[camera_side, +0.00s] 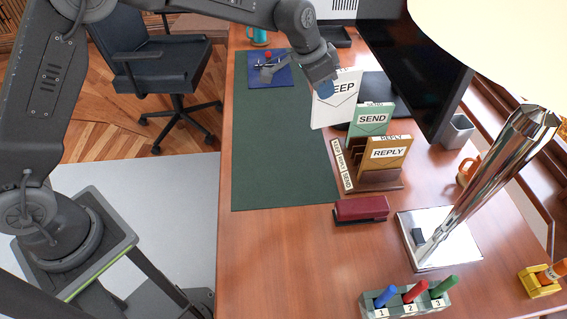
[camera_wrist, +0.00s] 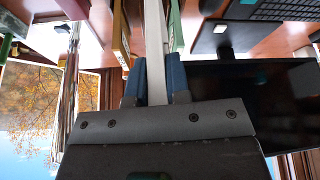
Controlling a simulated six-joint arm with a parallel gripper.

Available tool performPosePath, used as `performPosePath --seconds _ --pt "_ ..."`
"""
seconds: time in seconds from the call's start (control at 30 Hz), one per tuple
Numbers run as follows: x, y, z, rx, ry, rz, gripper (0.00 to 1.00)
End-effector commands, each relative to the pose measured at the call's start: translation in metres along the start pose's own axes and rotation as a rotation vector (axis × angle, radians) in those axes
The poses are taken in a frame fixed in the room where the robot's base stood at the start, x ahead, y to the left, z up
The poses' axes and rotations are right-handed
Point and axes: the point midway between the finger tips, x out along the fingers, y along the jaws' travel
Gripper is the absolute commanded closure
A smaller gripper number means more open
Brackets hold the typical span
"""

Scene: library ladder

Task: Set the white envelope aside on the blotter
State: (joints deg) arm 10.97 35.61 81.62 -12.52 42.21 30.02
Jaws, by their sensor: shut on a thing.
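The white envelope (camera_side: 340,108), its label partly hidden and reading "EEP", is upright and slightly tilted in the side view. My gripper (camera_side: 325,89) is shut on its upper left edge. In the wrist view the white envelope (camera_wrist: 154,30) is a thin edge between my two blue fingertips (camera_wrist: 157,72). Its lower left corner shows against the dark green blotter (camera_side: 278,150), behind the letter rack; I cannot tell its exact height. The blotter is mostly bare.
The letter rack (camera_side: 377,183) holds a green SEND envelope (camera_side: 371,120) and a brown REPLY envelope (camera_side: 388,154). A dark monitor (camera_side: 415,60) stands to the right. A red stapler (camera_side: 361,210) lies in front.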

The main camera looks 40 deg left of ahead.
Motion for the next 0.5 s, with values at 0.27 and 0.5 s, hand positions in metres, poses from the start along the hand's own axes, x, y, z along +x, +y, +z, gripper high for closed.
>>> performPosePath --seconds 0.27,0.5 --pt "0.004 -0.023 0.092 -0.283 -0.003 -0.118 1.0" --pt "0.003 -0.025 0.15 -0.447 -0.003 -0.185 1.0"
